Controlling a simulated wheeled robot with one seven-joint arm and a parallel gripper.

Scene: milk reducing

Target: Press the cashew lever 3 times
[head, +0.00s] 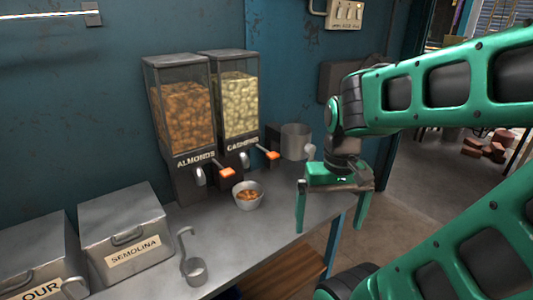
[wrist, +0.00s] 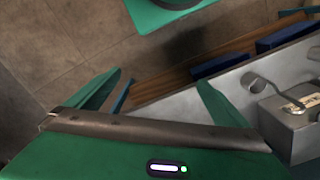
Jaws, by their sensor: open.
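The cashew dispenser (head: 238,102) stands against the wall in the head view, full of pale nuts, with its label partly covered. Its lever (head: 266,152) has an orange tip and sticks out at the front right. The almond dispenser (head: 184,112) stands to its left, with its own orange-tipped lever (head: 221,171). A small metal bowl (head: 248,195) with brown nuts sits on the counter in front of them. My gripper (head: 330,220) is open and empty, to the right of the cashew lever and apart from it. Its fingers also show in the wrist view (wrist: 152,92).
A metal pot (head: 296,141) stands right of the dispensers. The semolina box (head: 125,232), flour box (head: 38,262) and a ladle (head: 194,270) occupy the left of the counter (head: 240,240). The wrist view shows floor, a wooden shelf (wrist: 180,75) and the counter edge.

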